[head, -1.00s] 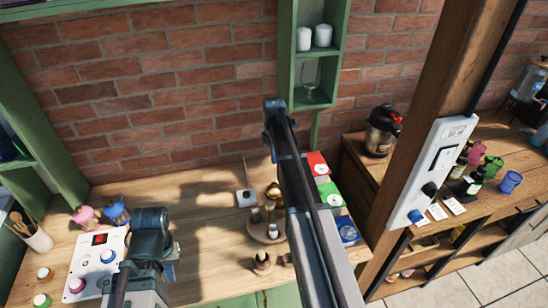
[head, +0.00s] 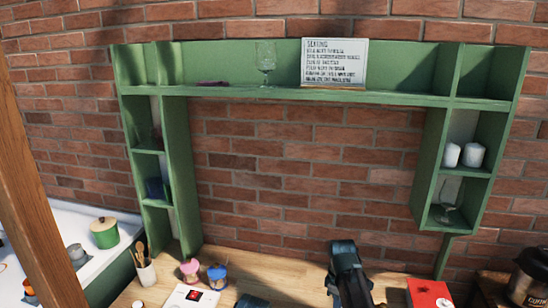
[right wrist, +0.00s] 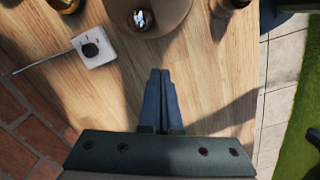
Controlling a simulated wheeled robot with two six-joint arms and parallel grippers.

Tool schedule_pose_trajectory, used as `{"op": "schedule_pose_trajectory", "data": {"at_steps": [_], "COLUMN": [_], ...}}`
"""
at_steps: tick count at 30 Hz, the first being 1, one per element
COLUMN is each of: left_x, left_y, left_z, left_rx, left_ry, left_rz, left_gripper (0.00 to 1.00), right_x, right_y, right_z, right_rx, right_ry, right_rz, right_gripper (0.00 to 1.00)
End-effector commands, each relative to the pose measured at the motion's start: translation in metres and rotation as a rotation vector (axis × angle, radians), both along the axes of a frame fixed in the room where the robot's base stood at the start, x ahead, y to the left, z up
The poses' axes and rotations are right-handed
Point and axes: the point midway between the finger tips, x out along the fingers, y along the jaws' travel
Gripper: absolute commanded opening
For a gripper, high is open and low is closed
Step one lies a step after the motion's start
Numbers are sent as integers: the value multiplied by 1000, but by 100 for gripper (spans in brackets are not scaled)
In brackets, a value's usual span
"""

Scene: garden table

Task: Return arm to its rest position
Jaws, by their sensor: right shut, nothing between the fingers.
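In the right wrist view my right gripper (right wrist: 160,73) is shut, its two dark fingers side by side with nothing between them. It points over the bare wooden tabletop (right wrist: 215,85). In the head view only a dark upper joint of my right arm shows at the bottom edge, right of centre; the right gripper itself is below the picture. A small dark piece at the bottom edge left of centre seems to be my left arm. The left gripper is out of view.
A white socket plate (right wrist: 93,46) lies left of the right fingers and a round wooden stand (right wrist: 150,15) beyond them. In the head view a green shelf (head: 310,94) frames the brick wall. Pink (head: 190,270) and blue (head: 217,275) jars and a red box (head: 428,292) stand on the table.

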Motion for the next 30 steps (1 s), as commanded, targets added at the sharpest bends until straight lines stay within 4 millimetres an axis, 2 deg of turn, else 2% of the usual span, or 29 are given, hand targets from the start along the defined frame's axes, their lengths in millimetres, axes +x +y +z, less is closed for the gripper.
{"op": "schedule_pose_trajectory", "data": {"at_steps": [1,3,6,9,12,17,30], "left_x": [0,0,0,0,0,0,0], "left_y": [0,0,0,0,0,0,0], "left_z": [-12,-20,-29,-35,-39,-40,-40], "left_rx": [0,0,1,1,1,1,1], "left_ry": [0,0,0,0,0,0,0], "left_rz": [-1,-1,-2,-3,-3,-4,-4], "left_gripper": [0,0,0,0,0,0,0], "right_x": [-38,-71,-114,-148,-170,-184,-184], "right_y": [32,65,99,121,133,141,142], "right_z": [-12,-20,-28,-34,-38,-39,-39], "right_rx": [-10,-27,-47,-63,-74,-81,-82], "right_ry": [-1,-5,-15,-28,-38,-45,-46], "right_rz": [-60,-167,-304,-416,-495,-556,-566], "right_gripper": [0,0,0,0,0,0,0]}}
